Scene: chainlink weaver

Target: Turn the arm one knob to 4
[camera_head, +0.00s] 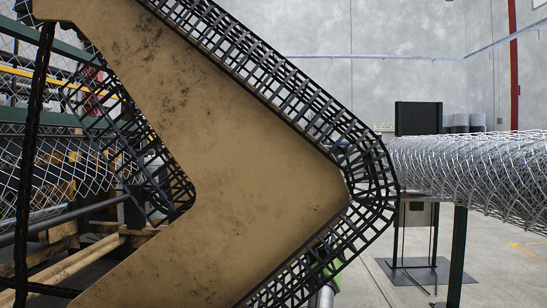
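I see no arm one knob and no numbered dial in the head view. A large scuffed tan panel (235,170) edged with black wire mesh (290,85) fills the left and middle, very close to the camera. It hides much of what lies behind it. Neither of my grippers can be made out.
A roll of chainlink mesh (475,170) lies level at the right on a dark green post (457,255). Behind it stands a dark panel (418,118). A small green part (325,272) shows below the mesh. Open concrete floor (510,270) is at lower right.

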